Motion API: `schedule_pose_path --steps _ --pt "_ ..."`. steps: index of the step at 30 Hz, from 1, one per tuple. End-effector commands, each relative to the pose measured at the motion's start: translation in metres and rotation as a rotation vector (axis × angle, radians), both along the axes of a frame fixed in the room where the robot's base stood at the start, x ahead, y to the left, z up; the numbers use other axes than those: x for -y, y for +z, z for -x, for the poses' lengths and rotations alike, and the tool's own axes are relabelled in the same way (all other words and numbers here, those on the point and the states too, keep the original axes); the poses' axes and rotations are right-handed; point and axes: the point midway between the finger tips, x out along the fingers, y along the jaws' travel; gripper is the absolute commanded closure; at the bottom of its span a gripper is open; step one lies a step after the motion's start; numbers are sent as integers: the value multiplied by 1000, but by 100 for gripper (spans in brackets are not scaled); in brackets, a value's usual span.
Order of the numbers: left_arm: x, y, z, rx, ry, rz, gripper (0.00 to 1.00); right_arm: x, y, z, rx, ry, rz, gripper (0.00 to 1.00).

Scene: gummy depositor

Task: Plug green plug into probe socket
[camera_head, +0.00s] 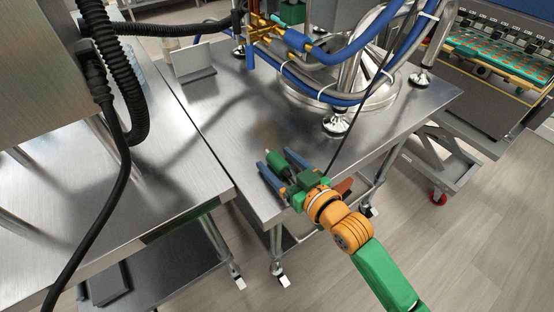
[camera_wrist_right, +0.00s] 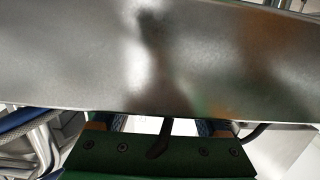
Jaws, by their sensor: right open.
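My right gripper (camera_head: 276,164) reaches in from the lower right and is open, its two blue fingers apart over the near corner of the steel table (camera_head: 240,125). In the right wrist view the gripper (camera_wrist_right: 161,126) shows its green body along the bottom edge, with the steel surface filling most of the picture. A thin black cable (camera_head: 361,114) comes down from the machine and passes behind the gripper. My left gripper is not in view.
Blue and grey hoses (camera_head: 345,99) loop over the table around the machine's round base (camera_head: 335,97). A small metal bracket (camera_head: 193,62) stands at the back left. Black corrugated hoses (camera_head: 135,95) hang at the left. The table's middle is clear.

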Motion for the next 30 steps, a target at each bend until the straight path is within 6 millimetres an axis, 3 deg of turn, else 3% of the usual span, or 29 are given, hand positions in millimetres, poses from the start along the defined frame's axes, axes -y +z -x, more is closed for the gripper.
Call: schedule_pose_path --steps 7,15,16,25,30 --pt "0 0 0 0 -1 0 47 -3 -1 -3 0 0 1 24" --pt "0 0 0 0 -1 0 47 -2 -1 -3 0 0 0 97" --pt "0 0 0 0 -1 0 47 -2 -1 -3 -1 0 1 100" --pt "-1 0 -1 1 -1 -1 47 -2 1 -3 1 0 -1 100" --pt "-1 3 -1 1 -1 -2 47 -2 23 -4 5 0 -1 100"
